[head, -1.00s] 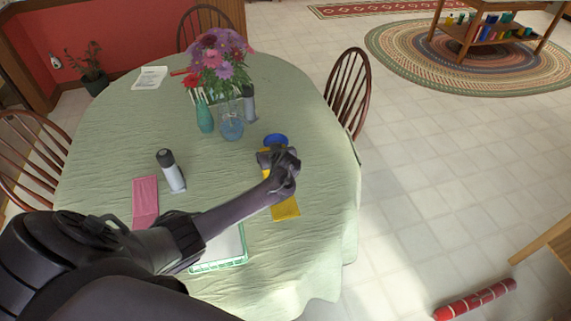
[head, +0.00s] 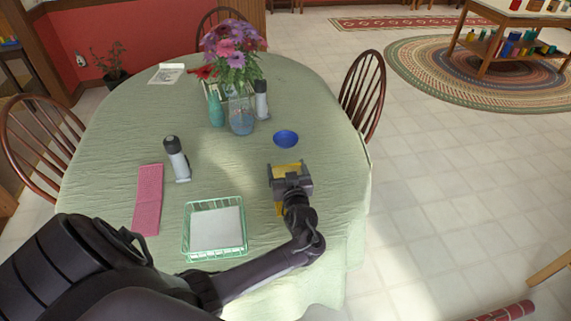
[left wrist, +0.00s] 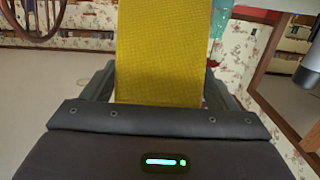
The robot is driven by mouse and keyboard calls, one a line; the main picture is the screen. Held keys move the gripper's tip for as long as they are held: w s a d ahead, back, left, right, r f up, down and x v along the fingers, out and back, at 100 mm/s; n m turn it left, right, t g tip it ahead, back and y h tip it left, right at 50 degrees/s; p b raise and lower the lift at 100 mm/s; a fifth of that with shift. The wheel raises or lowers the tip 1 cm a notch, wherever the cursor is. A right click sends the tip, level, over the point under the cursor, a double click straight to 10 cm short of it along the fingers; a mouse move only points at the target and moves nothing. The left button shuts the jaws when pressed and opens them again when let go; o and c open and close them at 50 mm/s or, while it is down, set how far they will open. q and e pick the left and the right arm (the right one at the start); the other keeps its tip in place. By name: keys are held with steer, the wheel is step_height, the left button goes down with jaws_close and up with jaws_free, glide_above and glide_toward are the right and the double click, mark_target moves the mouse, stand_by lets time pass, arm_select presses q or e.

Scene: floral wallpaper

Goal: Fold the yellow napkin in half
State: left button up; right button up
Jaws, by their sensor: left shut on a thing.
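The yellow napkin (head: 287,169) is at the right side of the table, just in front of the blue bowl. My left gripper (head: 290,176) is shut on it and covers its middle part. Yellow shows beyond the gripper and in a small strip at its left. In the left wrist view the napkin (left wrist: 160,50) stretches away from between the fingers as a flat yellow band. How far it is folded is hidden by the gripper. My right gripper is not in view.
The blue bowl (head: 286,139) stands behind the napkin. A green wire basket (head: 215,256) holding something white and a pink napkin (head: 148,198) lie to the left. The green tablecloth (head: 340,170) is clear at right.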

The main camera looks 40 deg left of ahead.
arm_select(q)
steer(key=shift+s+d+f, duration=0.45)
stand_by(0.3)
steer(key=o, duration=0.6)
steer(key=shift+w, duration=0.1)
steer(key=shift+o, duration=0.2)
steer(key=b+v, duration=0.1)
steer(key=v, duration=0.6)
steer(key=shift+s+d, duration=0.25)
steer(key=shift+s, duration=0.05)
